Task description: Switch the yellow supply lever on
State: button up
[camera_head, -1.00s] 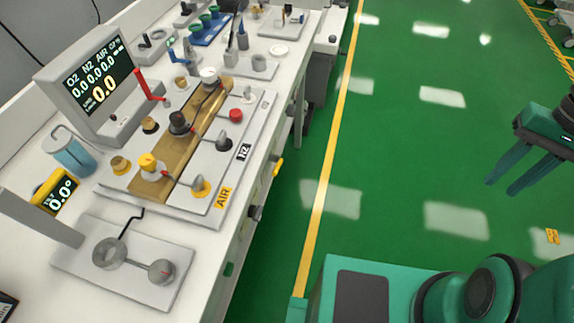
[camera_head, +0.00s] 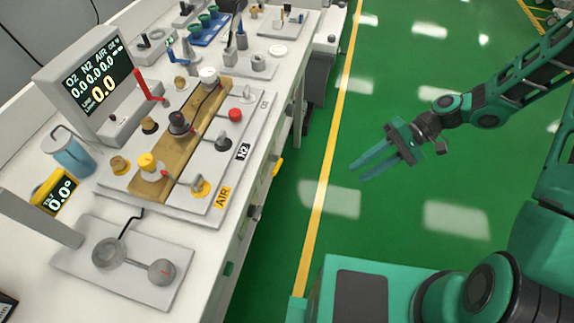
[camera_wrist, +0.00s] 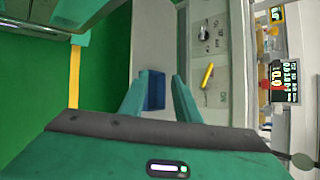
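A yellow lever (camera_head: 277,166) sticks out from the front side of the white cart, below the worktop. In the wrist view the yellow lever (camera_wrist: 208,76) lies at a slant on a pale panel, to the right of my fingers. My gripper (camera_head: 357,172) is over the green floor, right of the cart and apart from it. Its two fingers point left toward the cart and are spread with nothing between them. They also show spread in the wrist view (camera_wrist: 164,80). The lever's pivot is too small to make out in the head view.
A dark knob (camera_head: 254,213) sits nearer on the same cart side. The display (camera_head: 88,85) reads zeros. The floor right of the cart is free.

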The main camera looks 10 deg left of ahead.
jog(key=s+a+y, duration=0.1)
jog(key=a+y, duration=0.2)
jog(key=a, duration=0.7)
jog(key=s+a+m+g+y, duration=0.1)
jog(key=s+a+y, duration=0.1)
jog(key=a, duration=0.9)
jog(key=shift+s+f+y, duration=0.25)
jog(key=shift+y, duration=0.65)
grip_shut()
